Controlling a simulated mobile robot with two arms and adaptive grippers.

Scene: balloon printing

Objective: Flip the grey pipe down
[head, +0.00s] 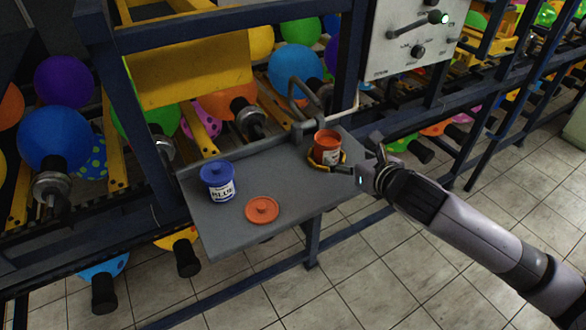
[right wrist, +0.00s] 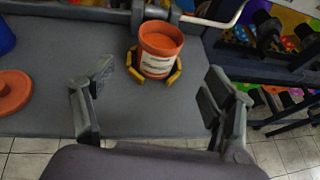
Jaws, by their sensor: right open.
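The grey pipe (head: 293,92) is a bent tube at the back of the grey shelf, standing up with its curved end raised in the head view. My right gripper (head: 352,165) is at the shelf's right end, beside the holder. In the right wrist view its fingers (right wrist: 155,88) are spread wide and empty, with the orange can (right wrist: 160,50) beyond them. My left gripper is not in view.
A pale rod (head: 345,113) extends right behind the orange can. Dark blue frame posts, balloons and a control panel (head: 410,35) stand behind.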

